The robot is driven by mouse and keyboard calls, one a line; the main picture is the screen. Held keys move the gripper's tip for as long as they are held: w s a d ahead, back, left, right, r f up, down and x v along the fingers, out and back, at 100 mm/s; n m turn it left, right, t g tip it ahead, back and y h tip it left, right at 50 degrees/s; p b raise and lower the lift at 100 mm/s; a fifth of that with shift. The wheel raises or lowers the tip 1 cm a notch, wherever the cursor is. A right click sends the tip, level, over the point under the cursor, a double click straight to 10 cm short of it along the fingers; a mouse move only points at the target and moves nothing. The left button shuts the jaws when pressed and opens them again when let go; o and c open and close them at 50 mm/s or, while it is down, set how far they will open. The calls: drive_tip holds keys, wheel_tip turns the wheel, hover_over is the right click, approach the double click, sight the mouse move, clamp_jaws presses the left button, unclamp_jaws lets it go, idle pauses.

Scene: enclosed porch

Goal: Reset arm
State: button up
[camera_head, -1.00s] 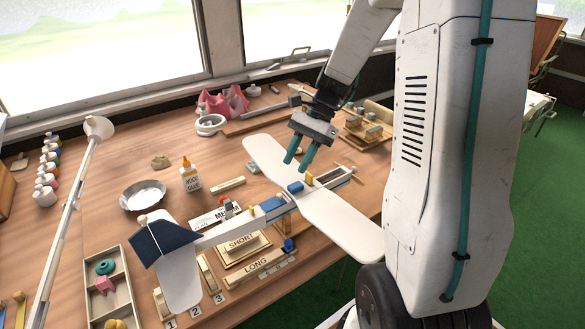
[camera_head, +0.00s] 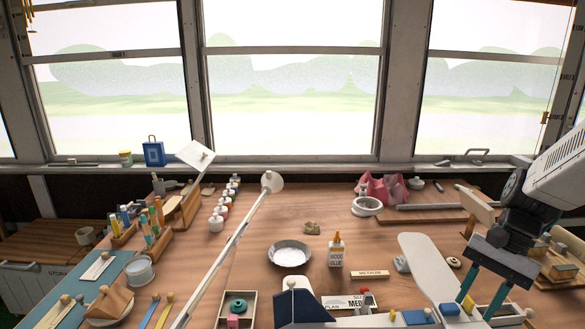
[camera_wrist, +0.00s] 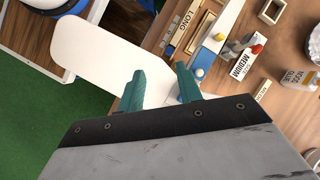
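My gripper (camera_head: 480,303) is at the lower right of the head view, above the model plane. Its two teal fingers point down and stand apart, with nothing seen held between them. The wrist view also shows the gripper (camera_wrist: 160,72) with a gap between the fingers. The plane's blue tail (camera_head: 300,306) is at the bottom of the head view. I cannot tell if a finger touches the plane.
A glue bottle (camera_head: 336,251), a metal bowl (camera_head: 289,254) and a white lamp (camera_head: 240,230) stand on the wooden bench. A pink object (camera_head: 384,188) and white ring (camera_head: 366,206) are behind. Paint bottles (camera_head: 222,208) stand left. Windows close off the back.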

drive_tip(key=s+a+r+n+t+h, duration=0.2)
drive_tip(key=s+a+r+n, duration=0.1)
drive_tip(key=s, duration=0.3)
drive_tip(key=s+a+r+n+t+h, duration=0.2)
drive_tip(key=s+a+r+n, duration=0.2)
drive_tip(key=s+r+n, duration=0.1)
drive_tip(key=s+n, duration=0.1)
drive_tip(key=s, duration=0.1)
drive_tip(key=shift+s+a+r+h, duration=0.3)
drive_tip(key=shift+r+h, duration=0.05)
drive_tip(key=shift+h, duration=0.05)
idle(1.5)
